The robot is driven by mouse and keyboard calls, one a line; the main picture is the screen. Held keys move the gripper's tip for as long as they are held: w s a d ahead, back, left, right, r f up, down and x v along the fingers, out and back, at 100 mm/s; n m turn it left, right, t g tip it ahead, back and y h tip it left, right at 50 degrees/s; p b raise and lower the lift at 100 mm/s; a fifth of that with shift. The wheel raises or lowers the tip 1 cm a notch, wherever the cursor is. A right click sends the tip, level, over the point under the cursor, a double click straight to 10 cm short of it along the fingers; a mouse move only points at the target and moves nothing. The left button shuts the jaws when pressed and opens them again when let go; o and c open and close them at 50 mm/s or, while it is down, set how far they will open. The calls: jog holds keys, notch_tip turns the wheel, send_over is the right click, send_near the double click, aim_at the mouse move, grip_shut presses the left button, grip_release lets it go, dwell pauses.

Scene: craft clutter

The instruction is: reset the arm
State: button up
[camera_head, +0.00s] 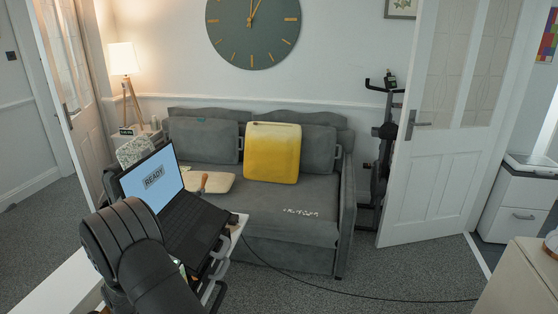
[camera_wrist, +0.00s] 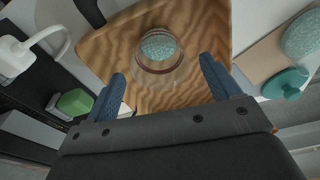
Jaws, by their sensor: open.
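My gripper (camera_wrist: 162,68) shows in the wrist view with its two blue fingers wide apart and nothing held between them. A clear round glass vessel (camera_wrist: 160,78) stands on a wooden board (camera_wrist: 110,50), just beyond and partly between the fingertips. A speckled teal round thing (camera_wrist: 157,46) shows in or behind the glass; I cannot tell which. In the head view, my black arm rises at the lower left, and its gripper end is hidden.
In the wrist view, a teal object (camera_wrist: 285,84) and a speckled rounded thing (camera_wrist: 303,36) lie right; a white object (camera_wrist: 28,48) and green block (camera_wrist: 75,102) lie left. In the head view, an open laptop (camera_head: 152,176) stands beside my arm. A grey sofa (camera_head: 275,205) is behind.

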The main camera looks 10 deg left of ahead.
notch_tip(320, 180, up, 10)
jog(key=d+f, duration=0.1)
jog(key=f, duration=0.7)
jog(key=a+f, duration=0.1)
jog(key=f, duration=0.3)
jog(key=shift+a+r, duration=0.2)
notch_tip(320, 180, up, 10)
jog(key=s+d+n, duration=0.1)
jog(key=s+d, duration=1.1)
jog(key=d, duration=0.2)
jog(key=s+a+f, duration=0.3)
jog(key=s, duration=0.1)
jog(key=s+a+f, duration=0.4)
jog(key=shift+s+a+f, duration=0.25)
jog(key=shift+a+f, duration=0.05)
notch_tip(320, 180, down, 2)
jog(key=shift+f, duration=0.7)
